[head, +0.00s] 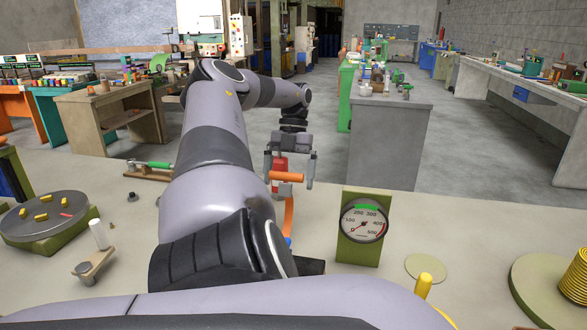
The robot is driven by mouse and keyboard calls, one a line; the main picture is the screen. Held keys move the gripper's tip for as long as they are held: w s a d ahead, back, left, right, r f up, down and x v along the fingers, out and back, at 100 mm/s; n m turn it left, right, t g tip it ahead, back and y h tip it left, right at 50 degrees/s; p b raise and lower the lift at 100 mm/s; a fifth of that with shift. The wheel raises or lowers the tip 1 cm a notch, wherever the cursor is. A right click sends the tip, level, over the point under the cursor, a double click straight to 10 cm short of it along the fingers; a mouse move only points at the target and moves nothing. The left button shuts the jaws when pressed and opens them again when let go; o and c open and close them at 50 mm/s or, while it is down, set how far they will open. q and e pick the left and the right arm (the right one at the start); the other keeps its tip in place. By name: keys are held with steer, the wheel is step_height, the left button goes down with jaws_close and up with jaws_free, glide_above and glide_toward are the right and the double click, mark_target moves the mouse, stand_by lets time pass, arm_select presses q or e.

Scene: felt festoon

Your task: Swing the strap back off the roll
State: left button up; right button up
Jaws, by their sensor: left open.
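My left gripper (289,182) is open, with its fingers pointing down on either side of an orange crosspiece (287,177). An orange strap (289,215) runs down below the crosspiece, partly behind my left arm; it looks curved. I cannot tell whether the fingers touch the crosspiece. A dark base (312,267) shows at the strap's foot, mostly covered by my arm. I cannot make out a roll there; it may be hidden behind my arm. My right gripper is not in view.
A dial gauge (363,220) on a green block stands right of the strap. A yellow coil (573,275) sits at far right. The bench (460,230) is clear behind it.

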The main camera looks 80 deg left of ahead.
arm_select(q)
steer(key=p+v, duration=0.2)
steer(key=v, duration=0.4)
steer(key=shift+a+r, duration=0.2)
steer(key=shift+w, duration=0.1)
stand_by(0.6)
